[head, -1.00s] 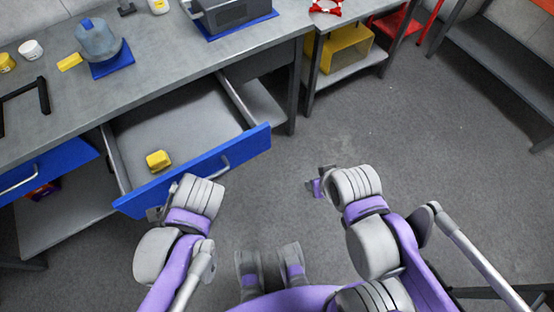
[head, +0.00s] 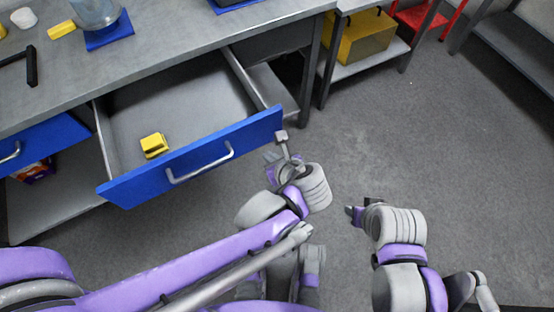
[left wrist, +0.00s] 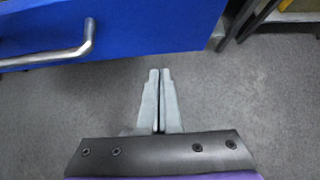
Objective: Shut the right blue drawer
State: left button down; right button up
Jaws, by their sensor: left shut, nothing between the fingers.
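The right blue drawer (head: 205,160) is pulled far out from under the workbench. Its blue front carries a silver bar handle (head: 200,172), and a small yellow object (head: 154,145) lies inside. The drawer front (left wrist: 130,22) and handle (left wrist: 70,55) also show in the left wrist view. My left gripper (head: 271,159) is shut and empty near the front's right end, right of the handle. In the left wrist view its fingertips (left wrist: 160,72) sit just short of the drawer front, apart from it. My right gripper (head: 352,213) hangs over open floor; its fingers are too small to read.
Another blue drawer (head: 35,145) is at the far left. The workbench top (head: 180,50) holds a glass vessel on a blue mat (head: 110,36). A bench leg (head: 311,75) stands right of the drawer. The floor (head: 400,140) on the right is clear.

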pick_arm(q)
jog(key=shift+w+a+f+b, duration=0.15)
jog(key=shift+w+a+f, duration=0.15)
jog(key=shift+w+a, duration=0.35)
jog(key=shift+w+a+f+b, duration=0.25)
jog(key=shift+w+a, duration=0.15)
jog(key=shift+w, duration=0.55)
jog(key=shift+w+a+f+b, duration=0.1)
jog(key=shift+w+a+f, duration=0.2)
jog(key=shift+w+a, duration=0.35)
pick_arm(e)
jog(key=shift+f, duration=0.9)
pick_arm(q)
jog(key=shift+w+d, duration=0.1)
jog(key=shift+w, duration=0.1)
jog(key=w+a, duration=0.5)
jog(key=w, duration=0.3)
jog(key=w+a, duration=0.6)
jog(key=w, duration=0.2)
jog(key=w+a+b, duration=0.1)
jog(key=w+a, duration=0.5)
jog(key=w, duration=0.3)
jog(key=shift+w+a+r, duration=0.1)
jog(key=shift+w, duration=0.05)
pick_arm(e)
jog(key=shift+f, duration=0.7)
